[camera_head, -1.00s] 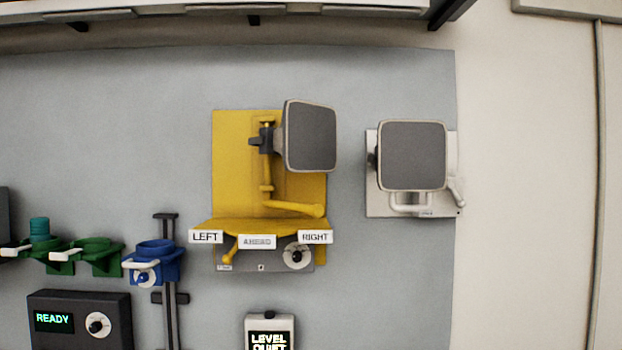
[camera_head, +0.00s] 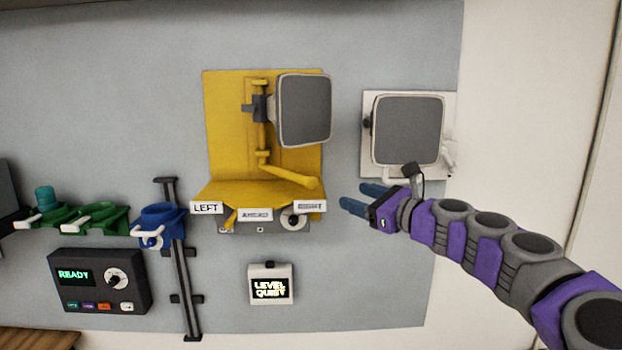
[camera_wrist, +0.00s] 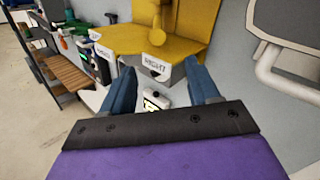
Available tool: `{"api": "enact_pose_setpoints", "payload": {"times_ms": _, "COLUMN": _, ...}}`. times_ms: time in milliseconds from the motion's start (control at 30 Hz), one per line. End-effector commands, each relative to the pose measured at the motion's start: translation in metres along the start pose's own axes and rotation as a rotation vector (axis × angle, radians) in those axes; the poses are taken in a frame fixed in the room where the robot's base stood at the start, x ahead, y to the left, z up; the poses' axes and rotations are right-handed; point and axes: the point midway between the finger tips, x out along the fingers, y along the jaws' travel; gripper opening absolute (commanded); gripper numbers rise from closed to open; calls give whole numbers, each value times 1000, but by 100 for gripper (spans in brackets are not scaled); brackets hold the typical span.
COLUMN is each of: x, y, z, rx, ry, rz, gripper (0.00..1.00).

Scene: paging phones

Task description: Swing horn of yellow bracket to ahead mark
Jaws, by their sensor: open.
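The yellow bracket (camera_head: 225,130) is fixed to the grey wall panel. Its square grey horn (camera_head: 304,110) sits on an upright yellow post, on the right side of the bracket. A yellow lever (camera_head: 290,176) runs from the post's foot and points right, its knob above the RIGHT label (camera_head: 310,206). The AHEAD label (camera_head: 255,215) is at the middle of the shelf's front edge and the LEFT label (camera_head: 206,208) at its left. My gripper (camera_head: 354,197) is open and empty, right of the shelf and apart from the lever. The wrist view shows the RIGHT label (camera_wrist: 155,63) beyond the fingers (camera_wrist: 161,88).
A second grey horn (camera_head: 407,131) on a white bracket hangs just above and right of my gripper. A small display box (camera_head: 271,284) is below the shelf. Blue and green holders (camera_head: 160,221) and a READY box (camera_head: 98,281) are to the left.

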Motion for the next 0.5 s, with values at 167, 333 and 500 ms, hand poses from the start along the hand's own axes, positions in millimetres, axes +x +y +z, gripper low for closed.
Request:
{"api": "enact_pose_setpoints", "payload": {"times_ms": 167, "x": 32, "y": 2, "z": -1, "rx": -3, "ry": 4, "rz": 6, "gripper": 61}}
{"api": "enact_pose_setpoints", "payload": {"times_ms": 333, "x": 62, "y": 2, "z": -1, "rx": -4, "ry": 3, "rz": 7, "gripper": 61}}
{"api": "enact_pose_setpoints", "payload": {"times_ms": 500, "x": 90, "y": 2, "z": -2, "rx": -4, "ry": 4, "rz": 7, "gripper": 61}}
